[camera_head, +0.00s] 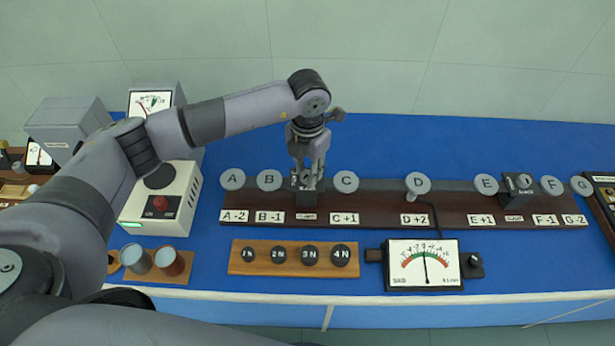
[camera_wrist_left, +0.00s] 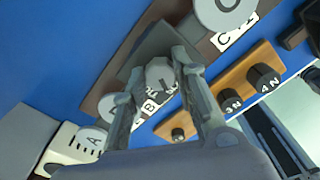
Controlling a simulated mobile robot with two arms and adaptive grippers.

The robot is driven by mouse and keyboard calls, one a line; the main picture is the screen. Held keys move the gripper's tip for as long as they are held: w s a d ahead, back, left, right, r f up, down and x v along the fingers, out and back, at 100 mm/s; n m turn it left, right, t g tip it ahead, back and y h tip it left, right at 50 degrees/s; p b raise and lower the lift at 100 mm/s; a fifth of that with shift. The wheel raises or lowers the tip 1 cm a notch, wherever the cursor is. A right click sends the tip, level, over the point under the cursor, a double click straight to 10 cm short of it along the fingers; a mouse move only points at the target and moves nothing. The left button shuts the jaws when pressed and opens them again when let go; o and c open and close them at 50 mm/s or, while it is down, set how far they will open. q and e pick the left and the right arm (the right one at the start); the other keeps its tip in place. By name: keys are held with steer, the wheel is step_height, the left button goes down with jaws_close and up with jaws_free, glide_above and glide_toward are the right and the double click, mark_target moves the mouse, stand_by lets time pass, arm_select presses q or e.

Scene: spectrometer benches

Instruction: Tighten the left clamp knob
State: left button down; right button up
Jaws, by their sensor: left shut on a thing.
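The left clamp (camera_head: 308,197) is a dark block on the long brown rail, between discs B and C, with a label below it. My left gripper (camera_head: 307,182) points down over this clamp and hides most of its knob. In the left wrist view, the grey left clamp knob (camera_wrist_left: 160,72) sits between the two fingers of the left gripper (camera_wrist_left: 163,70), which is shut on it. A mark shows on top of the knob. My right gripper is not in view.
The rail (camera_head: 380,208) carries grey lettered discs and a second dark clamp (camera_head: 517,184) at right. A wooden strip (camera_head: 260,268) with several numbered black weights and a dial meter (camera_head: 424,268) stand in front. A white box with a red button (camera_head: 160,203) is at left.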

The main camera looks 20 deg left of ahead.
arm_select(q)
steer(key=m+b, duration=1)
steer(key=b, duration=0.2)
steer(key=shift+f, duration=0.2)
steer(key=shift+s+d+r+m+b, duration=0.1)
steer(key=shift+r+m+b, duration=0.05)
steer(key=shift+m+b, duration=0.6)
steer(key=shift+r+m+b, duration=0.1)
steer(key=shift+m+b, duration=0.6)
steer(key=shift+m, duration=0.05)
steer(key=c, duration=1.3)
jaws_free()
